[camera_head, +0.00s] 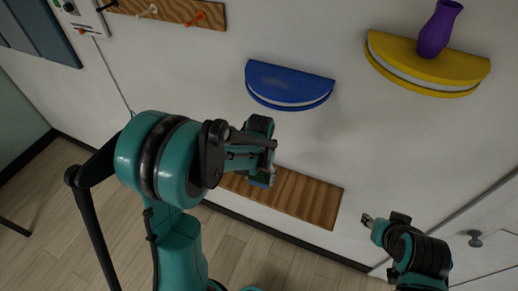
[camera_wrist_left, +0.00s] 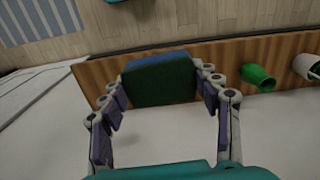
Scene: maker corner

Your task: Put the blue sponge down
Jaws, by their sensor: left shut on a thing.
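The blue sponge (camera_wrist_left: 160,82), a block with a dark green face, sits between the fingers of my left gripper (camera_wrist_left: 162,92) in the left wrist view. In the head view my left gripper (camera_head: 264,172) is in front of the wooden shelf (camera_head: 308,196), and only a small bit of the sponge (camera_head: 262,181) shows at its tips. The gripper is shut on the sponge. I cannot tell whether the sponge touches the shelf. My right gripper (camera_head: 370,220) is at the lower right, away from the sponge; its opening is unclear.
A blue half-round shelf (camera_head: 288,84) is bare. A yellow shelf (camera_head: 425,65) bears a purple vase (camera_head: 437,30). A peg rail (camera_head: 170,10) is above.

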